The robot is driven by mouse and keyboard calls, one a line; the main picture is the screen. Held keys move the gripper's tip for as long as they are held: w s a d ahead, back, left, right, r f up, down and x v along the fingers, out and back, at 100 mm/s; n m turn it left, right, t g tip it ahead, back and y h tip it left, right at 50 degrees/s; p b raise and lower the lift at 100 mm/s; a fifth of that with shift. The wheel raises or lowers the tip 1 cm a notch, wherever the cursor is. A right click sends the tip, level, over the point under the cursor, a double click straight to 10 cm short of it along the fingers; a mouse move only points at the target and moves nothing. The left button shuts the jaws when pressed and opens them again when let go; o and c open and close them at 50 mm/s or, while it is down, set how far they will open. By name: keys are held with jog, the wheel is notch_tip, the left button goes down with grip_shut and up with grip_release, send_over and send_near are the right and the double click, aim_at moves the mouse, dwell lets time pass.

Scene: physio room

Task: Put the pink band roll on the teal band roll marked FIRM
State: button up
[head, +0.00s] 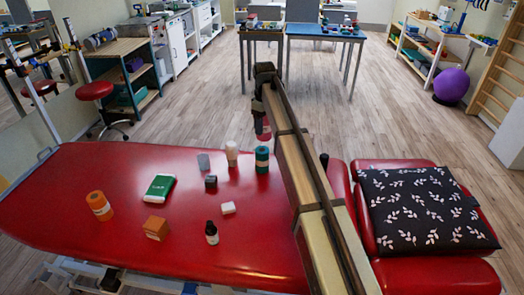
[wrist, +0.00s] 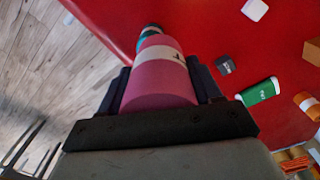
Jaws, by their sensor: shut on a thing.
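My gripper (wrist: 160,88) is shut on the pink band roll (wrist: 158,72), which has a white label band with dark marking. In the head view my gripper (head: 264,100) hangs beyond the far edge of the red table, with the pink roll (head: 263,130) below it, partly hidden by my arm. The teal band roll (head: 262,158) stands upright near the table's far edge, close beside my arm, with a pale label whose wording is too small to read. In the wrist view the teal roll (wrist: 150,31) shows beyond the pink roll, mostly hidden by it. The two rolls look apart in the head view.
A cream roll (head: 232,153) stands just left of the teal roll. A grey block (head: 204,162), dark block (head: 211,181), white block (head: 228,208), dark bottle (head: 212,233), green packet (head: 160,187), brown box (head: 155,228) and orange roll (head: 99,206) are spread over the red table (head: 70,250).

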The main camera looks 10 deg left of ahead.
jog(key=w+a+r+n, duration=0.1)
jog(key=w+r, duration=0.1)
jog(key=w, duration=0.2)
jog(key=n, duration=0.3)
send_over(262, 149)
jog(key=shift+s+f, duration=0.15)
jog(key=shift+f, duration=5.05)
jog(key=shift+f, duration=0.15)
jog(key=o, duration=1.3)
notch_tip(262, 149, up, 12)
jog(key=shift+r, duration=0.2)
jog(key=shift+o, duration=0.2)
